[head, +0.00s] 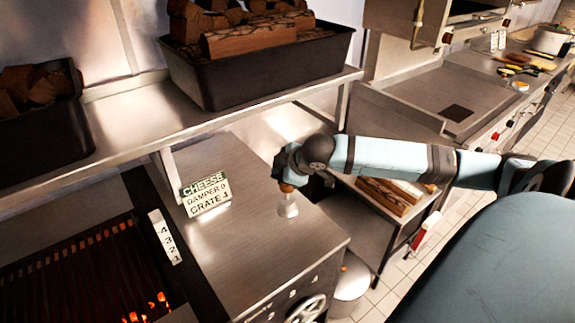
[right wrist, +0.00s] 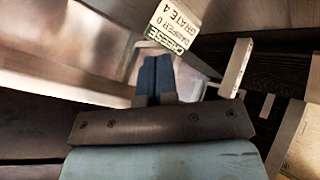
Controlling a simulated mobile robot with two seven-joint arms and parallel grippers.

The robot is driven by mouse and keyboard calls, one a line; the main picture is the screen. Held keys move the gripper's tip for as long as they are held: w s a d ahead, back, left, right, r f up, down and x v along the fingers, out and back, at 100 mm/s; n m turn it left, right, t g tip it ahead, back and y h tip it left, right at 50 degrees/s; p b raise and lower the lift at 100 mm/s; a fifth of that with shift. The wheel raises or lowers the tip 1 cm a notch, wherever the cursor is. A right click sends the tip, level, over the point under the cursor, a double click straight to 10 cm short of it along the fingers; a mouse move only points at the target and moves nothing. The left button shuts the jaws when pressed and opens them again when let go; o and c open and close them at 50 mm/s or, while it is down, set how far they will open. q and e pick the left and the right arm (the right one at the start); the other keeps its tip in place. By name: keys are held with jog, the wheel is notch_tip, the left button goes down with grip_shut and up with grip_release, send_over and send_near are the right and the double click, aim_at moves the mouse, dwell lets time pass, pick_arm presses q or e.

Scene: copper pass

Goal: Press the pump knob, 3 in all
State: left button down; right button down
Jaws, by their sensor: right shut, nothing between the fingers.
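The pump knob (head: 287,188) is a small copper-coloured cap on a pale metal base (head: 288,208), upright on the steel counter. My right gripper (head: 284,176) is directly above the knob, pointing down. Its tips are at or very near the knob's top, and I cannot tell whether they touch. In the right wrist view the blue fingers of the right gripper (right wrist: 156,68) are together with nothing between them. The knob is hidden in that view. My left gripper is not in view.
A sign card (head: 206,195) reading "CHEESE DAMPER 0 GRATE 4" stands left of the pump. A glowing grill (head: 95,265) is at lower left. A shelf with a black wood bin (head: 255,75) overhangs behind. A handwheel (head: 306,308) is on the counter's front.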

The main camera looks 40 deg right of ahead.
notch_tip(320, 180, up, 4)
send_over(287, 191)
jog(key=w+d, duration=0.1)
jog(key=shift+w+d+r+t+h, duration=0.1)
jog(key=shift+r+t+h, duration=0.05)
jog(key=shift+t+h, duration=0.2)
notch_tip(287, 191, down, 7)
jog(key=b, duration=0.8)
jog(key=shift+r, duration=0.15)
jog(key=shift+f, duration=1.1)
jog(key=shift+f, duration=0.15)
dwell(0.4)
